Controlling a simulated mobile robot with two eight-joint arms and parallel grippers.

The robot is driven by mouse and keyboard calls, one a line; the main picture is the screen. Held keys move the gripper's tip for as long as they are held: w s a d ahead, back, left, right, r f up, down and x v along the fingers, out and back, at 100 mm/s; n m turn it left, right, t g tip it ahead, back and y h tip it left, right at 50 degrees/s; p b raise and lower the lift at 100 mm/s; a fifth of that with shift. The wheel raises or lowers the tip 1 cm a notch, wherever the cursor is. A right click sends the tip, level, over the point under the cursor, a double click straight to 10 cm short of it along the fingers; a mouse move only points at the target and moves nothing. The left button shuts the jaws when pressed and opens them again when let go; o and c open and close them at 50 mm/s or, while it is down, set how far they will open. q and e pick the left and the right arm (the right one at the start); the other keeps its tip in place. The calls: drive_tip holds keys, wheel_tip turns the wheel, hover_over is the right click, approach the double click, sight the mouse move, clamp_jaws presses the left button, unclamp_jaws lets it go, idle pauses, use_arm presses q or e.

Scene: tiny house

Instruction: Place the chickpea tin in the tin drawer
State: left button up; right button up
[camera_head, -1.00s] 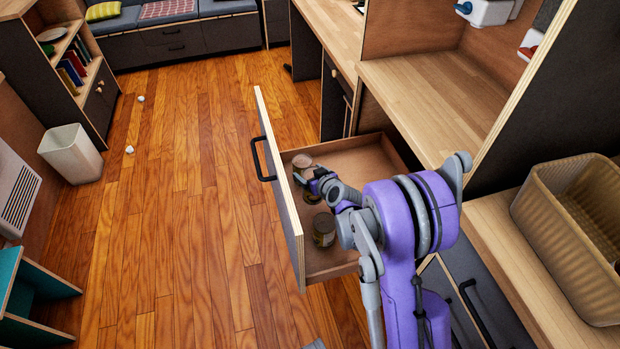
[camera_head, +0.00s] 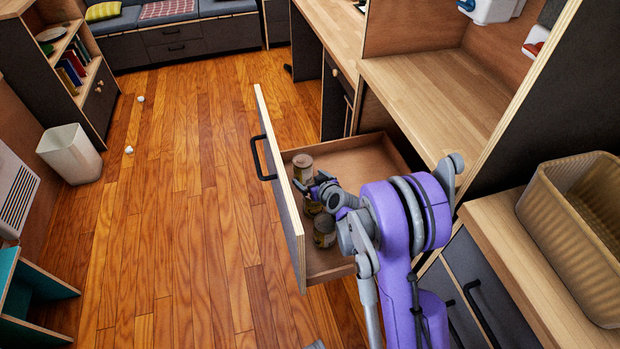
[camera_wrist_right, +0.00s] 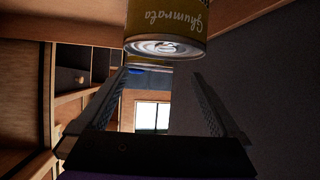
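The open tin drawer (camera_head: 352,162) holds several tins near its front panel. One tin (camera_head: 303,168) stands at the far end, one (camera_head: 324,230) at the near end, and a third (camera_head: 312,207) between them is partly hidden by my right gripper. I cannot read which is the chickpea tin in the head view. My right gripper (camera_head: 312,186) is over the drawer, its fingers apart. In the right wrist view its fingers (camera_wrist_right: 163,85) are spread with empty space between them; a yellow-labelled tin (camera_wrist_right: 165,30) appears upside down just beyond the tips.
The wooden counter (camera_head: 430,90) overhangs the drawer's right side. A beige basket (camera_head: 570,230) stands on the near counter at right. The drawer's front panel (camera_head: 282,190) rises beside the tins.

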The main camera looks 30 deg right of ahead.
drive_tip(key=shift+r, duration=0.2)
drive_tip(key=shift+s+r+p, duration=0.4)
drive_tip(key=shift+r+p, duration=0.15)
drive_tip(key=shift+r, duration=0.2)
drive_tip(key=p+v, duration=0.1)
drive_tip(key=v, duration=1)
drive_tip(key=shift+a+f, duration=0.1)
